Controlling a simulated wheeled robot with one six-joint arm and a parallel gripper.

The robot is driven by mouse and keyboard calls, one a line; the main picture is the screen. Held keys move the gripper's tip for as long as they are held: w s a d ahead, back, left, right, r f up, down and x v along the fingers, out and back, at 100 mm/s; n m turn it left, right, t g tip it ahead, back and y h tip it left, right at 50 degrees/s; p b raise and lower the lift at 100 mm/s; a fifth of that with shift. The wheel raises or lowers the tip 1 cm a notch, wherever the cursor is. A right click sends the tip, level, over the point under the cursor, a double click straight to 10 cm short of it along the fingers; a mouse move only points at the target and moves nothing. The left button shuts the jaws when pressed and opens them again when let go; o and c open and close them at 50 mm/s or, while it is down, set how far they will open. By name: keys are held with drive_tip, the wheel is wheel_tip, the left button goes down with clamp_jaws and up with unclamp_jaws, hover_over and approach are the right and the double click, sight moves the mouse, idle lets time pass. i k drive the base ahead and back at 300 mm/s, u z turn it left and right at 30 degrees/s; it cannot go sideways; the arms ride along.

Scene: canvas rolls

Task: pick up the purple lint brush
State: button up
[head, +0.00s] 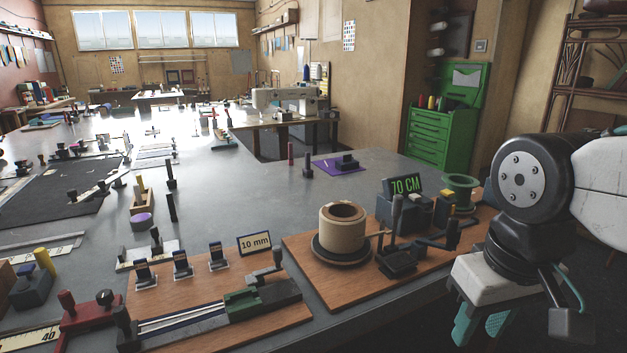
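I cannot make out a clear purple lint brush. A small purple round thing (140,220) lies on the grey table at left of centre; it is too small to tell whether it is a brush. A flat purple piece (325,168) lies further back on the table, with a dark block (347,162) on it. My gripper (481,328) hangs at the lower right, beyond the table's front edge and far from both. Its teal fingers look apart, with nothing seen between them.
Another board with a "10 mm" sign (255,243) is front left. The table's middle is mostly clear. A green cabinet (430,137) stands behind.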

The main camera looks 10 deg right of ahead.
sight(307, 171)
drive_tip(key=k, duration=0.4)
drive_tip(key=z, duration=1.8)
drive_tip(key=i, duration=5.6)
drive_tip(key=u, duration=2.55)
drive_tip(key=i, duration=1.8)
